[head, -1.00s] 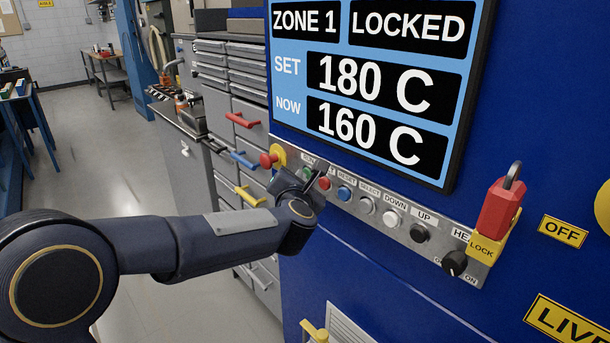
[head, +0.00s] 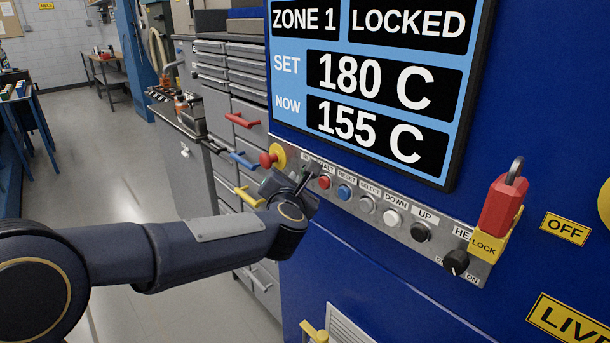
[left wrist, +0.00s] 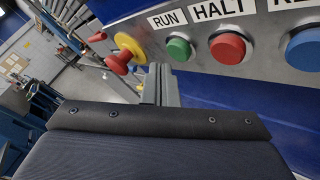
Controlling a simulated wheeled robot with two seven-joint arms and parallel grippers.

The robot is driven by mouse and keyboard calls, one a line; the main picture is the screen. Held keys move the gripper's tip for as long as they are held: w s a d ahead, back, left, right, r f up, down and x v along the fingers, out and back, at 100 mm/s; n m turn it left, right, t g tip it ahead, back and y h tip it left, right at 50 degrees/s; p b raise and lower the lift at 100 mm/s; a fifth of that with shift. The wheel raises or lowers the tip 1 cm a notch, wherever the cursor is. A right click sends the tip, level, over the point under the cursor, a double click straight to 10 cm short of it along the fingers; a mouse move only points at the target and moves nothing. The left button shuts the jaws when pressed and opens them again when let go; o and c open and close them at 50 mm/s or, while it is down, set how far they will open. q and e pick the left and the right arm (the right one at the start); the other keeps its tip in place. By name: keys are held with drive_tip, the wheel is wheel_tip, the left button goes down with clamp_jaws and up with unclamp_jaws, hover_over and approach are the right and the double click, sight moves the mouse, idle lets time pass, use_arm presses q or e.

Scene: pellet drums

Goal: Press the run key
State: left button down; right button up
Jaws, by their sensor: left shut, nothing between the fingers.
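The green run key (left wrist: 179,49) sits on a grey panel strip under the label RUN in the left wrist view. In the head view my left gripper covers it. My left gripper (head: 308,180) is shut and empty in front of the strip's left end. In the left wrist view its fingers (left wrist: 162,82) show just below and left of the green key; I cannot tell whether they touch it. The red halt key (left wrist: 227,49) is right of the run key and also shows in the head view (head: 324,182). My right gripper is not in view.
A red mushroom knob on a yellow ring (left wrist: 118,62) is left of the run key. A blue reset key (head: 344,192) and several more controls follow to the right. A red padlock (head: 502,205) hangs at the right. The screen (head: 372,90) reads LOCKED, SET 180 C, NOW 155 C.

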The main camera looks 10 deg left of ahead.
use_arm(q)
drive_tip(key=shift+s+a+b, duration=0.3)
drive_tip(key=shift+s+a, duration=0.45)
drive_tip(key=shift+s, duration=0.2)
drive_tip(key=shift+s+a+b, duration=0.3)
drive_tip(key=shift+s+a, duration=0.45)
drive_tip(key=shift+s, duration=0.2)
drive_tip(key=s+a+f+m+g+h+p, duration=0.1)
drive_tip(key=s+f+m+g+h, duration=0.1)
drive_tip(key=s+m, duration=0.7)
drive_tip(key=s+a+f+m+g+h+p, duration=0.1)
drive_tip(key=s+f+m+g, duration=0.4)
drive_tip(key=s+m, duration=0.5)
drive_tip(key=s+a+f+m+g+h+p, duration=0.1)
drive_tip(key=s+f+m, duration=0.6)
drive_tip(key=s, duration=0.7)
drive_tip(key=m+g+h, duration=0.1)
drive_tip(key=m+g, duration=0.1)
drive_tip(key=shift+s+f+g+h, duration=0.2)
drive_tip(key=shift+g+h, duration=0.1)
drive_tip(key=shift+h, duration=0.1)
